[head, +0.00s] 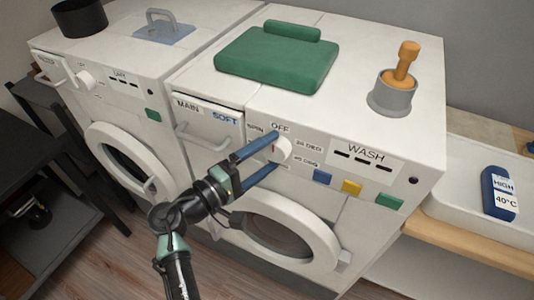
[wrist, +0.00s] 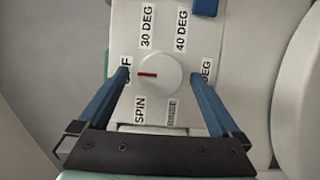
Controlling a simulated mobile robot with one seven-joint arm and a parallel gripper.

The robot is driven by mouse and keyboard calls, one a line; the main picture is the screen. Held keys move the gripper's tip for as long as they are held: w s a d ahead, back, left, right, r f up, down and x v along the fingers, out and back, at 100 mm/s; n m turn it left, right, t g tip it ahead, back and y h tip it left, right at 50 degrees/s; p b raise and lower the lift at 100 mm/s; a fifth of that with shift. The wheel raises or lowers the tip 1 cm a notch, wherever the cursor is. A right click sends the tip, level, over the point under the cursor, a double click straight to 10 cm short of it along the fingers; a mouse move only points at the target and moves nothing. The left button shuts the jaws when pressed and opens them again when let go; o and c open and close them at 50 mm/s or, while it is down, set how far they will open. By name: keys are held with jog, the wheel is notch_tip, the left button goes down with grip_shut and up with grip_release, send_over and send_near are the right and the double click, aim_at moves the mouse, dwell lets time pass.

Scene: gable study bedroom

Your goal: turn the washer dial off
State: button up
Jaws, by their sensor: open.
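The washer dial (head: 284,148) is a round white knob with a red mark on the front of the right-hand machine, the washer (head: 372,119). In the wrist view the dial (wrist: 165,84) is centred, and its red mark points left toward a label ending in F, partly hidden by a finger. My gripper (head: 277,151) is open, its two blue fingers on either side of the dial in the head view. In the wrist view my gripper (wrist: 158,72) shows a clear gap between each finger and the dial. Depth to the panel is hard to tell.
Labels SPIN, RINSE, 30 DEG and 40 DEG ring the dial. Blue, yellow and green buttons (head: 352,187) sit to its right. A drawer (head: 208,138) with a handle is at left, the round door (head: 322,236) below. A green cushion (head: 254,60) lies on top.

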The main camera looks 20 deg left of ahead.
jog(key=b+v, duration=0.2)
jog(key=v, duration=1)
jog(key=shift+s+a, duration=0.2)
jog(key=shift+s, duration=0.15)
jog(key=w+d+r+m+y, duration=0.3)
jog(key=w+d+r+m, duration=0.25)
jog(key=w+r, duration=0.55)
jog(key=w+d+r+m+t+y, duration=0.1)
jog(key=d+r, duration=0.2)
jog(key=r, duration=0.3)
jog(key=d+r+m+t+y+p, duration=0.1)
jog(key=d+r, duration=0.1)
jog(key=r, duration=0.3)
jog(key=w+d+r+m+t+y, duration=0.1)
jog(key=d+r+m+t, duration=0.15)
jog(key=r, duration=0.35)
jog(key=s+d+r+m+t, duration=0.1)
jog(key=s+d+r+t, duration=0.1)
jog(key=r, duration=0.4)
jog(key=s+d+r+m+t+y, duration=0.1)
jog(key=s+d+r+t, duration=0.1)
jog(key=s+d+r, duration=0.2)
jog(key=s+d+r+m+t, duration=0.1)
jog(key=s+d+r+t, duration=0.1)
jog(key=s+r, duration=0.5)
notch_tip(320, 180, up, 3)
jog(key=shift+s+d+f+p, duration=0.25)
jog(key=shift+d+p, duration=0.15)
jog(key=shift+d, duration=0.45)
